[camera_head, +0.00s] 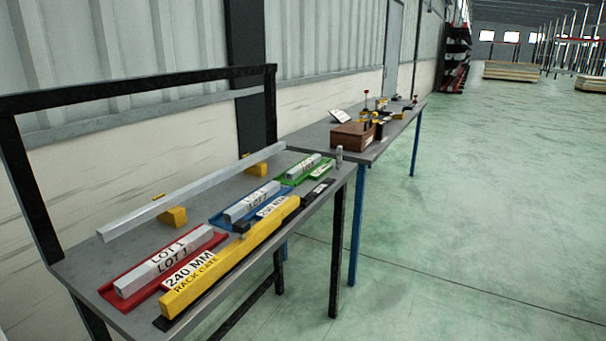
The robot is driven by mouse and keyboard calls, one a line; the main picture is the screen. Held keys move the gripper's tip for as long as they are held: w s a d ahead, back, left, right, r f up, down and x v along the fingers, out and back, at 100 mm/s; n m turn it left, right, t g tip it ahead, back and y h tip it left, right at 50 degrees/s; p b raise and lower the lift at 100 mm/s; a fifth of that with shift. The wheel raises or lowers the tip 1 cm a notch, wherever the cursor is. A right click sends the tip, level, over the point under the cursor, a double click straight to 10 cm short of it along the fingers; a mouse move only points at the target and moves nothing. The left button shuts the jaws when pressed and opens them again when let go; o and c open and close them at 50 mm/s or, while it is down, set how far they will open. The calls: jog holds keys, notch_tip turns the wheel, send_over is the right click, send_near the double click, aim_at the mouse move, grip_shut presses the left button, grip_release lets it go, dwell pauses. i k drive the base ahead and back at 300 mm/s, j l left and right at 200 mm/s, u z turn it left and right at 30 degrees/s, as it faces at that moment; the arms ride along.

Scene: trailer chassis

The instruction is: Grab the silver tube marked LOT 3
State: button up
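A short silver tube (305,165) lies in a green tray (284,181) toward the far end of the near table. The lettering on this tube is too small to read surely. A longer silver tube marked LOT 1 (125,287) lies in a red tray (118,302) at the near end. Between them, another silver tube (239,214), its marking hard to read, lies in a blue tray (216,221). My gripper is not in view.
A long silver bar (200,192) rests on yellow blocks (174,217) behind the trays. A second table (372,156) holds a brown box (353,136). The floor (480,210) at right is clear.

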aim_at(292, 174)
jog(key=i+l, duration=0.1)
jog(key=i+l+u, duration=0.1)
jog(key=i+l, duration=0.15)
jog(key=i+l+u, duration=0.1)
jog(key=i+l, duration=0.15)
jog(key=l, duration=0.2)
jog(key=i+l+u, duration=0.1)
jog(key=i+l, duration=0.15)
jog(key=i+l+u, duration=0.1)
jog(key=l, duration=0.35)
jog(key=i+l+u, duration=0.1)
jog(key=i+l, duration=0.2)
jog(key=l, duration=0.15)
jog(key=i+l+u, duration=0.1)
jog(key=l, duration=0.3)
jog(key=i+l+u, duration=0.1)
jog(key=i+l, duration=0.15)
jog(key=l, duration=0.2)
jog(key=i+l+u, duration=0.1)
jog(key=l, duration=0.3)
jog(key=i+j, duration=0.8)
jog(key=i, duration=0.05)
